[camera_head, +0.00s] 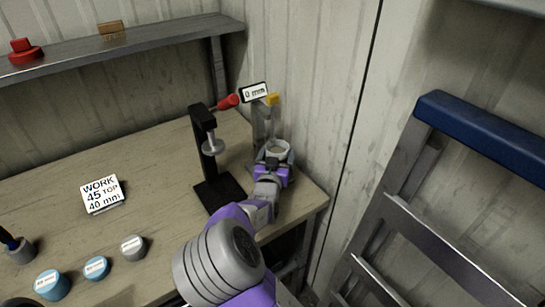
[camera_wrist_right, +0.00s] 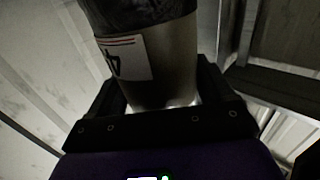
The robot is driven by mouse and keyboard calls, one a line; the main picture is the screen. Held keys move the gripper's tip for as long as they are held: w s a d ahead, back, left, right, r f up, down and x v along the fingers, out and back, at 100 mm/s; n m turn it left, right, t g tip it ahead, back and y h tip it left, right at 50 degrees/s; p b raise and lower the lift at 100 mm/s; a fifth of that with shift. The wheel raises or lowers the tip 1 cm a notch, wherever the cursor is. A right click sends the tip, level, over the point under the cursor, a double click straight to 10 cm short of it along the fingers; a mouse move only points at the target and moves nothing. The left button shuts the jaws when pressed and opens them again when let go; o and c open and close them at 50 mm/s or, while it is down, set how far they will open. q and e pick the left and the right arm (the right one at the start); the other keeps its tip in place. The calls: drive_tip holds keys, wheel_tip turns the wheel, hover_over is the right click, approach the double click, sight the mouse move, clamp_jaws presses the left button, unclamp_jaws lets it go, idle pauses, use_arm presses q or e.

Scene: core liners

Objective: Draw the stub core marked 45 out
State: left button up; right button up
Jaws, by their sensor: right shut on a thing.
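My right gripper (camera_head: 272,170) is at the back right of the bench, shut on a grey cylinder, the stub core (camera_head: 278,149). In the right wrist view the core (camera_wrist_right: 168,68) stands between the black fingers, with a dark upper end. Its white label with red lines shows a sideways 4; the rest of the mark is turned away or unclear. I cannot tell in either view what lies under the core. A card (camera_head: 102,194) on the bench reads WORK 45 TOP 40 mm. My left gripper is not in view.
A black clamp stand (camera_head: 211,157) with a red handle stands just left of my right gripper. Behind it are a 0 mm sign (camera_head: 254,92) and a post with a yellow block (camera_head: 271,99). Blue and grey pucks (camera_head: 97,268) lie at front left. A blue-topped ladder (camera_head: 487,132) stands right.

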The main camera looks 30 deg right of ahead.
drive_tip(key=s+p, duration=0.1)
drive_tip(key=s, duration=1.1)
drive_tip(key=shift+s+d+p, duration=0.25)
drive_tip(key=shift+d+p, duration=0.1)
drive_tip(key=shift+d, duration=0.1)
idle(1.1)
drive_tip(key=shift+r, duration=0.1)
drive_tip(key=shift+r+p, duration=2.45)
drive_tip(key=shift+p, duration=0.1)
